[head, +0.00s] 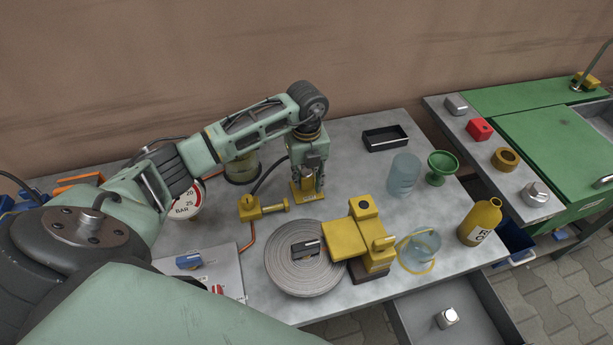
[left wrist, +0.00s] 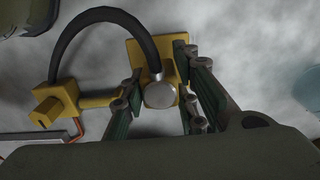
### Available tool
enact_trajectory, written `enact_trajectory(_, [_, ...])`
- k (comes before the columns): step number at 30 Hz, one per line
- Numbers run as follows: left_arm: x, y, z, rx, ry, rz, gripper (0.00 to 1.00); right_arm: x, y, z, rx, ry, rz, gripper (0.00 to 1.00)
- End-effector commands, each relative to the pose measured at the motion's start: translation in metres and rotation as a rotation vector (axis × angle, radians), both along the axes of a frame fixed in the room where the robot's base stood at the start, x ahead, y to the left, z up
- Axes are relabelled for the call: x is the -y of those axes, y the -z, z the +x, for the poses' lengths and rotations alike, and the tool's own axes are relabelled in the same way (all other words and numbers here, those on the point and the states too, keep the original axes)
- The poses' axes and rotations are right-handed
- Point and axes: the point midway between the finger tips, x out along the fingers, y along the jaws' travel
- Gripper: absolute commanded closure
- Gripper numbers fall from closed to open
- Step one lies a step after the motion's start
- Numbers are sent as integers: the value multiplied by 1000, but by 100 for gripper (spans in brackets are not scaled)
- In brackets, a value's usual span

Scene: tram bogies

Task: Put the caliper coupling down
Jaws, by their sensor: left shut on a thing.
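The caliper coupling (left wrist: 159,95) shows in the left wrist view as a round silver end with a black hose curving from it to a yellow block (left wrist: 52,102). My left gripper (left wrist: 158,108) is shut on the coupling, with fingers on both sides of it. A yellow plate (left wrist: 145,53) lies just beyond the coupling. In the head view my left gripper (head: 312,182) points down over the yellow plate (head: 304,194). The yellow block with its rod (head: 250,208) stands to the left on the grey table. I cannot tell whether the coupling touches the plate. My right gripper is not in view.
A coiled grey hose (head: 303,279) and a yellow block assembly (head: 346,238) are in front. A pressure gauge (head: 186,204) is at left. A black tray (head: 385,137), clear cup (head: 404,174), green goblet (head: 441,167) and yellow bottle (head: 481,222) stand right. Bare tabletop (head: 345,165) lies between.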

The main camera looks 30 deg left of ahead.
Motion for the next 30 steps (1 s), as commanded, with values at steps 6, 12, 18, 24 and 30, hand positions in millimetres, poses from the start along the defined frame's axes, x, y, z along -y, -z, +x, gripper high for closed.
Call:
enact_trajectory(6, [0,4,1,2,1,-1,100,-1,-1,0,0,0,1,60])
enact_trajectory(12, [0,9,0,1,0,0,100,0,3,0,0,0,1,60])
enact_trajectory(18, [0,15,0,1,0,0,100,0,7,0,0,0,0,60])
enact_trajectory(24, [0,16,0,1,0,0,65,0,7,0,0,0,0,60])
enact_trajectory(30, [0,16,0,1,0,0,54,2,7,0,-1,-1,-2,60])
